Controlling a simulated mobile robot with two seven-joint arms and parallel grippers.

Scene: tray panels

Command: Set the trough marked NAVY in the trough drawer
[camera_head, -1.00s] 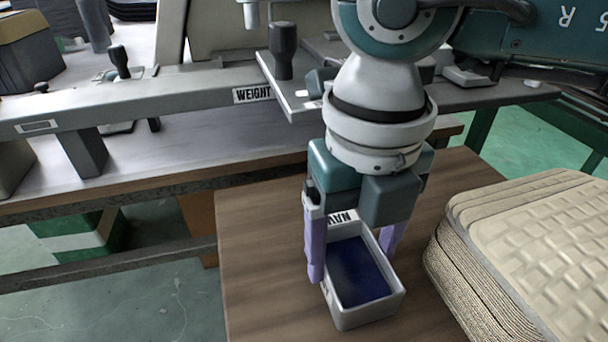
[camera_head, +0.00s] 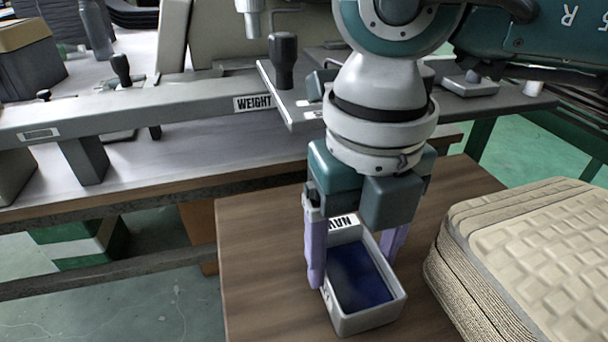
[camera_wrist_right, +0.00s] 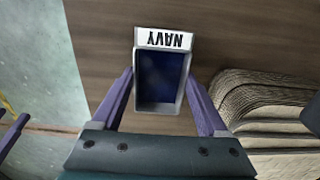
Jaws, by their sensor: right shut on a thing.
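The trough marked NAVY (camera_head: 368,323) is a small pale grey open box with a dark blue inside and a white label at its far end. It also shows in the right wrist view (camera_wrist_right: 158,108), where the label reads NAVY upside down. My right gripper (camera_head: 354,266) points down with its purple fingers on the trough's two long sides, shut on it. The trough is level, over the brown wooden top; I cannot tell whether it touches it. Purple pieces (camera_wrist_right: 12,133) at the right wrist view's left edge may be my left gripper. I cannot identify the trough drawer.
The brown wooden top (camera_head: 265,270) is clear left of the trough. A stack of beige quilted pads (camera_head: 530,240) stands close on the right. Behind is a grey bench with a long beam (camera_head: 150,105), a WEIGHT label (camera_head: 253,102) and black-knobbed levers (camera_head: 283,60).

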